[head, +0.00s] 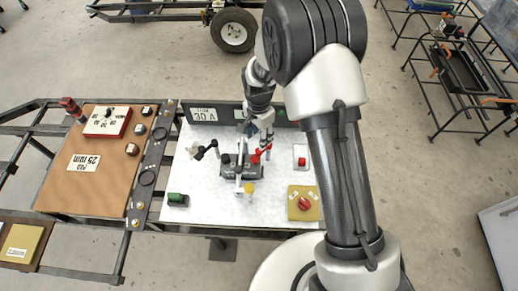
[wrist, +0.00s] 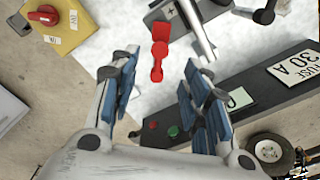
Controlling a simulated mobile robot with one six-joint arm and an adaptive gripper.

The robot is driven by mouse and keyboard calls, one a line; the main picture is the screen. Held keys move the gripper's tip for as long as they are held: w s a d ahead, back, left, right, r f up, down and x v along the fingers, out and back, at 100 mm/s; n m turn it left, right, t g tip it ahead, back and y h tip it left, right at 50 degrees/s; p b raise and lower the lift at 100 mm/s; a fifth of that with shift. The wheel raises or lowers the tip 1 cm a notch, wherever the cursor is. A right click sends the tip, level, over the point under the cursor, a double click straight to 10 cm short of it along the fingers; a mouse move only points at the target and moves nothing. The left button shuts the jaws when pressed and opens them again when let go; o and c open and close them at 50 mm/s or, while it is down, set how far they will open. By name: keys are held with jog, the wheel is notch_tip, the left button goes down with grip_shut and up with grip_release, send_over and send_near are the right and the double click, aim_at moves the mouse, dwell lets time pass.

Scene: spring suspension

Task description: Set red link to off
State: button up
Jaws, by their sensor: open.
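The red link (wrist: 159,52) shows in the wrist view as a short red lever with a wide end and a rounded end, just beyond my fingertips and roughly between them. In the head view the red link (head: 262,153) is a small red piece at the upper right of a dark grey block (head: 228,172) on the white panel. My gripper (wrist: 161,72) is open, with empty space between its blue-padded fingers. In the head view my gripper (head: 262,134) is above the panel's upper part, close to the link. I cannot tell whether they touch. No off marking is readable beside the link.
A metal bar (wrist: 196,28) stands close beside the link. A black-tipped lever (head: 200,153) and a yellow knob (head: 249,187) are near the block. A yellow plate (head: 293,212) with a red knob lies lower right. A dark rail (head: 230,108) runs along the panel's top.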

notch_tip(320, 180, down, 8)
jog(key=shift+r+b, duration=0.1)
jog(key=shift+b, duration=0.7)
jog(key=shift+c, duration=0.3)
grip_shut()
